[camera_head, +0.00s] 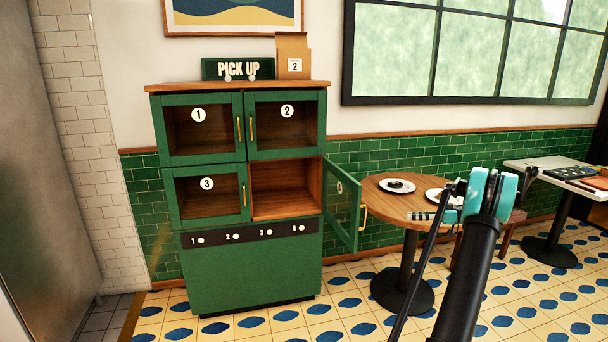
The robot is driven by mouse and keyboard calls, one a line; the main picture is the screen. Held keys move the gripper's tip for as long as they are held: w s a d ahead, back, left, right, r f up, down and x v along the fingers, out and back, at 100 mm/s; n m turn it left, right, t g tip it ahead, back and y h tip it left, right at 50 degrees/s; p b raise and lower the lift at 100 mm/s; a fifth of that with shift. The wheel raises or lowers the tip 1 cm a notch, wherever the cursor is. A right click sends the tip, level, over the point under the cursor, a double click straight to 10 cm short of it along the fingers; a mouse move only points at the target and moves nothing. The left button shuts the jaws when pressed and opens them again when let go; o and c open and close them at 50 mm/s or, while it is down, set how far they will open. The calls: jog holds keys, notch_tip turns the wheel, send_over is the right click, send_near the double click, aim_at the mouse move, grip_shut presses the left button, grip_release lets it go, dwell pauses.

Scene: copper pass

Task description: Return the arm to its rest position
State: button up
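My arm (468,275) rises from the bottom right of the head view, black with teal joint covers near its top. My gripper (422,215) appears as a small grey part left of the teal joint, in front of the round table in the picture. It is too small and partly hidden to tell whether its fingers are open or shut. I see no object held in it.
A green pick-up cabinet (250,270) stands left; its lower right door (342,205) is open and that compartment looks empty. A paper bag (293,55) stands on top. A round table (385,200) with plates is near my arm. A white table (545,172) stands right.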

jog(key=s+a+r+m+g+h, duration=0.1)
jog(key=s+a+m+h, duration=0.25)
jog(key=s+a, duration=0.55)
jog(key=s+a+r+m+g+h, duration=0.1)
jog(key=s+a+m+h, duration=0.3)
jog(key=a, duration=0.9)
jog(key=s+a+f+m+h, duration=0.1)
jog(key=s+f+h, duration=0.3)
jog(key=s, duration=1.1)
jog(key=s+a+f+m+t+h, duration=0.1)
jog(key=s+f+m+h, duration=0.2)
jog(key=s, duration=1.2)
notch_tip(320, 180, down, 2)
jog(key=shift+a+h, duration=0.15)
jog(key=shift+h, duration=0.2)
